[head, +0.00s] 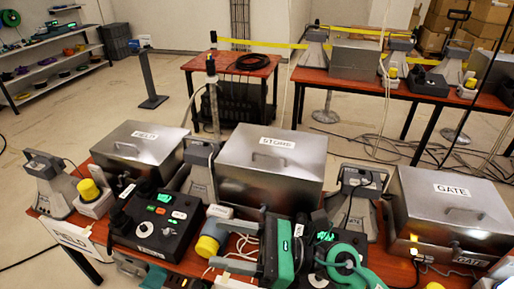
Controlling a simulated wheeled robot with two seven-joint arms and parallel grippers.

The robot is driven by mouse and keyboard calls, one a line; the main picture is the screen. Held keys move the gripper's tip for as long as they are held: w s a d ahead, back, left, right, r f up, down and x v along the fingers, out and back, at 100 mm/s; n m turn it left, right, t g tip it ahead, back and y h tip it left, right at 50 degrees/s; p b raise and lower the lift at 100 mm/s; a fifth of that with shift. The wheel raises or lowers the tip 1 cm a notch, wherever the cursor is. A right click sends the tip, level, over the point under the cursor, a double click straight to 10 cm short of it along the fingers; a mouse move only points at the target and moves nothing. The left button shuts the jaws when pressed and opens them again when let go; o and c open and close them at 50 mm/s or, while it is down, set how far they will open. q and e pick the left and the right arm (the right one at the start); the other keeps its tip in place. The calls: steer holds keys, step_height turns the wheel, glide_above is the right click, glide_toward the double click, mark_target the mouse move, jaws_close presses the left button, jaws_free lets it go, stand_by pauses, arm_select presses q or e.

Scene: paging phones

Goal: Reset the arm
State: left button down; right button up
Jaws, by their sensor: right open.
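My right gripper (283,224) is at the bottom centre, black and green, low over the front edge of the table. Its jaws are open with no object clearly held, though cables and desk units crowd around it. My left gripper is not in view. Three grey paging phone units stand on the near table: one at the left (50,186), one left of the STORE box (201,172) and one left of the GATE box (358,196). A black console (154,223) with lit green and red buttons sits in front of the FIELD box.
Metal boxes labelled FIELD (140,151), STORE (272,164) and GATE (452,213) line the near table. Loose cables and a yellow-topped plug (90,190) clutter it. A second table (402,94) with similar units stands behind. Open floor (105,100) lies at the left.

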steer(key=w+d+m+t+h, duration=0.6)
steer(key=m+t, duration=0.4)
steer(key=m, duration=0.4)
steer(key=w+d+m+t+h, duration=0.4)
steer(key=d+m+t, duration=0.45)
steer(key=m, duration=0.65)
steer(key=d+f+m+g+h, duration=0.4)
steer(key=d+f+m+h, duration=0.65)
steer(key=f+m, duration=0.3)
steer(key=s+d+f+m+g, duration=0.2)
steer(key=s+f+m+g, duration=0.9)
steer(key=s+f, duration=0.75)
step_height(320, 180, down, 30)
steer(key=s+n+g, duration=0.2)
steer(key=s+d+f, duration=0.2)
steer(key=s+f, duration=0.7)
steer(key=s+d+f+g, duration=0.1)
steer(key=s+f, duration=0.8)
steer(key=shift+s+d+f+h, duration=0.2)
steer(key=shift+s+d+h, duration=0.05)
steer(key=shift+d+h, duration=0.15)
